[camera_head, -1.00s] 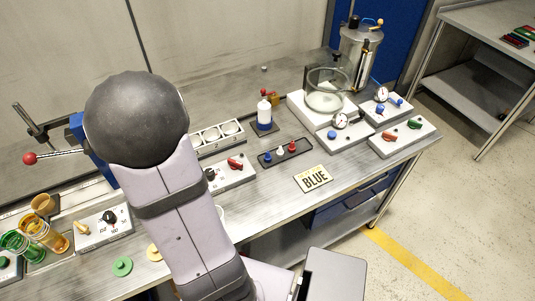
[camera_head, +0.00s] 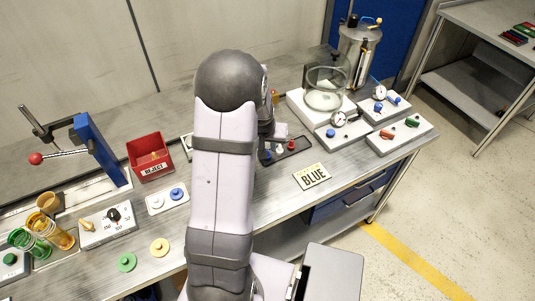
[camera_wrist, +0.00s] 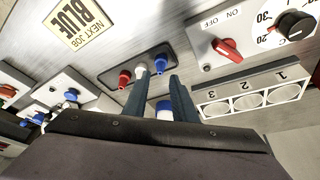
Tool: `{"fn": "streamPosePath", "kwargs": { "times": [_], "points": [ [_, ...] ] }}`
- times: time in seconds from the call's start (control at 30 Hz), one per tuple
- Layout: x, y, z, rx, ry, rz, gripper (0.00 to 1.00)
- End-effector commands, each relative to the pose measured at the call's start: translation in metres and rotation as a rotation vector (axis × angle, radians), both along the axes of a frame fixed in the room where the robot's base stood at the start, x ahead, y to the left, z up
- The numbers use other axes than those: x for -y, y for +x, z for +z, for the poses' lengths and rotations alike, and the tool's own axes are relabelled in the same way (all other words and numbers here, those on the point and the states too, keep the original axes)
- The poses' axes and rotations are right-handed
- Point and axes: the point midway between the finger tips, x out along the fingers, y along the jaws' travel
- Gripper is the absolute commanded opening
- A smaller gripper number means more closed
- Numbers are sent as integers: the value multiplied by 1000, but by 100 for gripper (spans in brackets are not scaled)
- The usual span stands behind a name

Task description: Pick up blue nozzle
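The blue nozzle (camera_wrist: 160,64) stands in a dark tray (camera_wrist: 108,78) beside a white nozzle and a red nozzle (camera_wrist: 124,79). In the wrist view the blue nozzle shows between and just beyond my two dark fingertips. My gripper (camera_wrist: 159,75) is open, with nothing held between the fingers. The left fingertip overlaps the view of the white nozzle. In the head view the tray (camera_head: 301,143) lies right of my arm; the blue nozzle (camera_head: 267,155) is at its left end, close to my wrist. My fingertips are hard to make out there.
A blue and white object (camera_wrist: 164,107) shows between my fingers, nearer the wrist camera. A switch box with a red lever (camera_wrist: 227,49) and a numbered holder (camera_wrist: 250,99) stand right of the tray. The BLUE sign (camera_head: 312,176) lies in front of the tray.

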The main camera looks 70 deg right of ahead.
Motion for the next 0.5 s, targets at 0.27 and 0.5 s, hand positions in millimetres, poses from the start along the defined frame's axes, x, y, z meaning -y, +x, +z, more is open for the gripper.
{"fn": "streamPosePath", "kwargs": {
  "times": [0.27,0.5],
  "points": [
    [5,1,-12,0,0,1,25],
    [7,2,-17,-1,2,2,25]
  ]
}}
